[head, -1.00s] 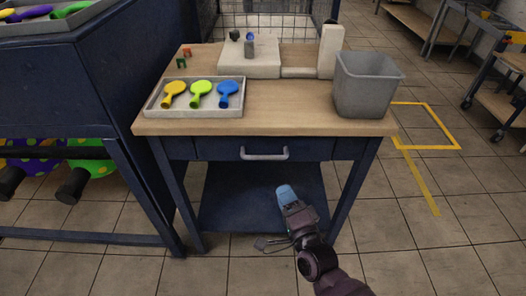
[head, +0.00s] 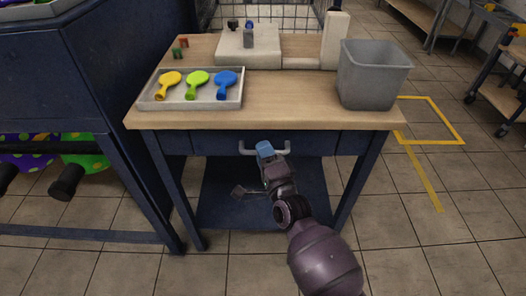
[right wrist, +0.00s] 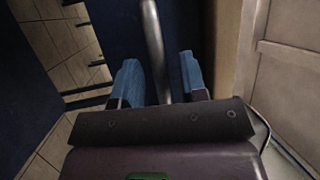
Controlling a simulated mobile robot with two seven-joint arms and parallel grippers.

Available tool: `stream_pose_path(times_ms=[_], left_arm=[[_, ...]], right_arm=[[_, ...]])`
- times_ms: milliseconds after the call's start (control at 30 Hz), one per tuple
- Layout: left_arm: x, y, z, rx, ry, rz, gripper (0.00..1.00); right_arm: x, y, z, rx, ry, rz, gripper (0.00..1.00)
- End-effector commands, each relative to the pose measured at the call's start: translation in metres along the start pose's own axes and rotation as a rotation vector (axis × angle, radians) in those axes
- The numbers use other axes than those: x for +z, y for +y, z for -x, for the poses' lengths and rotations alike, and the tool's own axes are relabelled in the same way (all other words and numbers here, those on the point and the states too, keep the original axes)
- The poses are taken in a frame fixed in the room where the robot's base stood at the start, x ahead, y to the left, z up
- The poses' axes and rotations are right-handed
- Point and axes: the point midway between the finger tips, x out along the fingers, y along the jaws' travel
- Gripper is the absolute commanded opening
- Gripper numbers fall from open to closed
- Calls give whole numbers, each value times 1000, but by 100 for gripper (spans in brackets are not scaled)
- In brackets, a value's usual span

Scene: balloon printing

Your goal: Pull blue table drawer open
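The blue table (head: 160,160) with a wooden top stands in front of me. Its drawer (head: 320,142) sits below the top and looks shut, with a grey bar handle (head: 280,151) on its front. My left gripper is not in view.
A dark blue stand (head: 90,70) is close on the left.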

Motion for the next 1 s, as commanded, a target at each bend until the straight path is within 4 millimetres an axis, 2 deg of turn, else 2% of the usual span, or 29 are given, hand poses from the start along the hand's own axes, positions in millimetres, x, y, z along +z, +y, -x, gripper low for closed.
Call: stream_pose_path(times_ms=[167,433,700,1000], left_arm=[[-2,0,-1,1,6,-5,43],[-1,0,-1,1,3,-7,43],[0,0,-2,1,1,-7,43],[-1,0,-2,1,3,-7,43]], right_arm=[[0,0,-8,1,-1,-1,39],[0,0,-8,1,-1,-1,39],[0,0,-8,1,-1,-1,0],[1,-1,-7,1,0,-1,0]])
